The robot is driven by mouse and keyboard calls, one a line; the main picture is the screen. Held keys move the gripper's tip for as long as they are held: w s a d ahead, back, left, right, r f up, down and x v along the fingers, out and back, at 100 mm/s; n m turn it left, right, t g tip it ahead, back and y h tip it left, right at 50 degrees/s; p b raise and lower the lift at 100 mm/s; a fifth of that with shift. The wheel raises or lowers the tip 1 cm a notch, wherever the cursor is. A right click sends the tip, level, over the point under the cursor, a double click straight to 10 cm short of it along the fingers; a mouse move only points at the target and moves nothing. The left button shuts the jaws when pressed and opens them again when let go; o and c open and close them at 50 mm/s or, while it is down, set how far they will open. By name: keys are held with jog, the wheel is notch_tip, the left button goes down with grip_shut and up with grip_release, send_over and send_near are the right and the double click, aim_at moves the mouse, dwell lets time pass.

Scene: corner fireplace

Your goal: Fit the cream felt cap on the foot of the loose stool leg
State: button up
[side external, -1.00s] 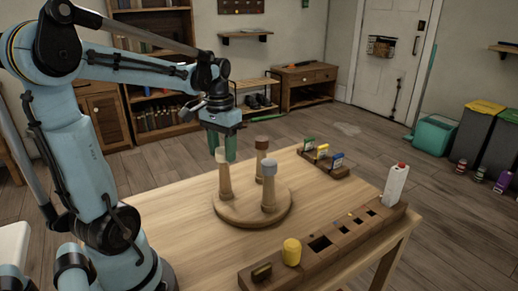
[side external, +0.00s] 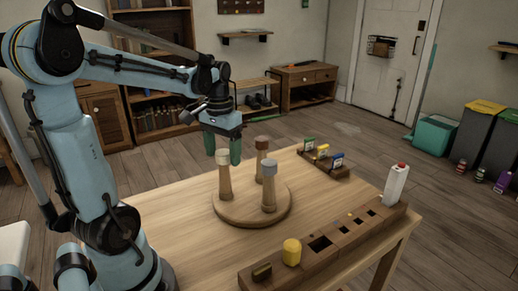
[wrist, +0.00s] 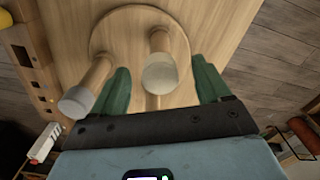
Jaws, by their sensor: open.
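The cream felt cap (side external: 222,157) sits on the upper end of the left upright stool leg (side external: 225,184), which stands on a round wooden seat (side external: 236,217). My gripper (side external: 222,149) is open and empty at cap height or just above. In the wrist view the cream cap (wrist: 160,73) appears between my two green fingers (wrist: 162,88), with gaps on both sides. A second leg has a grey cap (side external: 268,167), also left of my fingers in the wrist view (wrist: 75,103). A third leg has a brown top (side external: 261,143). I cannot tell which leg is loose.
A long wooden block with slots (side external: 325,248) lies along the near table edge, holding a yellow piece (side external: 292,252) and a white bottle (side external: 396,185). A small rack with coloured items (side external: 324,161) stands at the back. The table right of the seat is clear.

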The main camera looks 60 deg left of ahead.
notch_tip(320, 180, up, 12)
jog(key=d+f+m+t, duration=0.2)
jog(key=d+f+t, duration=0.1)
jog(key=d+f, duration=0.3)
jog(key=w+d+f+m+t, duration=0.1)
jog(key=d+f+t, duration=0.3)
jog(key=d, duration=0.7)
notch_tip(320, 180, down, 2)
jog(key=shift+d+f+m, duration=0.1)
jog(key=shift+d+m, duration=0.2)
jog(key=shift+m, duration=0.6)
